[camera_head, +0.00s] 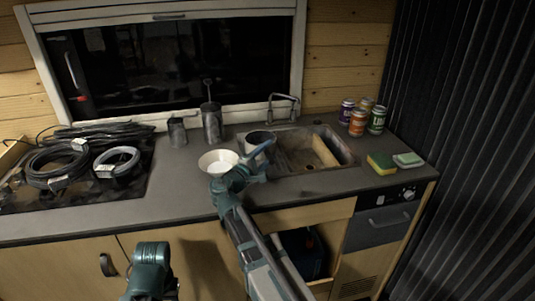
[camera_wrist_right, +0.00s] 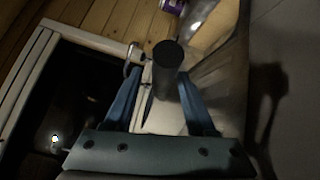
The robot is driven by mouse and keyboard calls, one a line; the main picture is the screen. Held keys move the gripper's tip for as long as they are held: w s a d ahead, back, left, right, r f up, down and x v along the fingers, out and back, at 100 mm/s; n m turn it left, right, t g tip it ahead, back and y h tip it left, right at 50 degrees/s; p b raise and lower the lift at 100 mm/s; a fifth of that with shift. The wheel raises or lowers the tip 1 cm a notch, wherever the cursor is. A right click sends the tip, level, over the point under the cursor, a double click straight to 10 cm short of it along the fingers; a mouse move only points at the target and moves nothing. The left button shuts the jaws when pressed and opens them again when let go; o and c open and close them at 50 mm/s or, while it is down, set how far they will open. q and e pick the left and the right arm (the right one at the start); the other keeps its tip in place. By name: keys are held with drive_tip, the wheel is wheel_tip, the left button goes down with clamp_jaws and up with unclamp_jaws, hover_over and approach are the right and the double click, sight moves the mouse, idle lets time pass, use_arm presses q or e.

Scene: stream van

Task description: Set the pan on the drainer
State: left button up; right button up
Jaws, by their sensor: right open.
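A grey pot with a dark inside (camera_head: 258,138), which I take for the pan, stands on the worktop just left of the sink. My right gripper (camera_head: 258,152) is open, low in front of the pot, with a blue finger across its near side. In the right wrist view a dark cylinder (camera_wrist_right: 168,60) shows between the open blue fingers; I cannot tell whether it is the pan's handle or touches them. The sink (camera_head: 292,160) is at the right, with a wooden board (camera_head: 325,151) in it. I cannot pick out a separate drainer.
A white bowl (camera_head: 213,158) is close left of my right gripper. Metal canisters (camera_head: 211,122) stand behind it. Coiled cables (camera_head: 60,165) cover the left end. Several cans (camera_head: 358,122) and sponges (camera_head: 381,164) are right of the sink. A tap (camera_head: 284,97) rises behind it.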

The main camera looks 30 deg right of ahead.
drive_tip(key=shift+r, duration=0.2)
drive_tip(key=v, duration=1.2)
